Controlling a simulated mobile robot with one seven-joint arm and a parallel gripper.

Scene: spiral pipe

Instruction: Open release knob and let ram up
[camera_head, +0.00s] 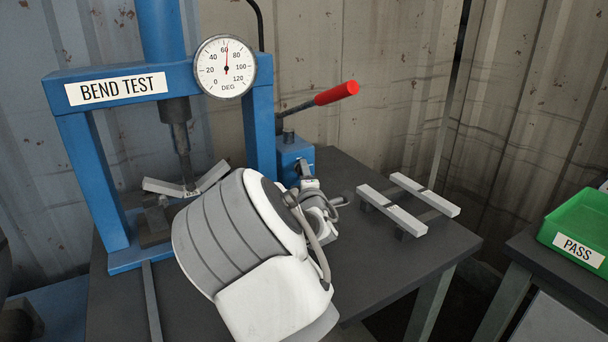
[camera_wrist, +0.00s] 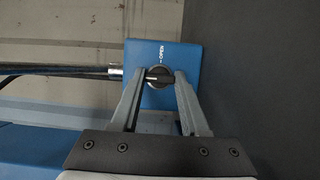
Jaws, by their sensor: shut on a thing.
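The release knob (camera_wrist: 160,77) is a dark round knob with a black bar grip, on the blue pump block (camera_head: 293,157). An OPEN label is printed beside it. My gripper (camera_wrist: 158,74) is shut on the knob, one finger at each end of the bar, which lies across the picture. In the head view my gripper (camera_head: 306,172) reaches the block's front; the knob is mostly hidden there. The ram (camera_head: 180,135) is down, its tip at the middle of a V-bent metal strip (camera_head: 214,176). The dial gauge (camera_head: 226,67) reads about 60 degrees.
The blue press frame (camera_head: 85,160) stands left on the dark table (camera_head: 440,236). A red-handled pump lever (camera_head: 336,93) rises behind the block. Two straight strips (camera_head: 425,194) lie on supports at right. A green PASS tray (camera_head: 580,228) stands far right.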

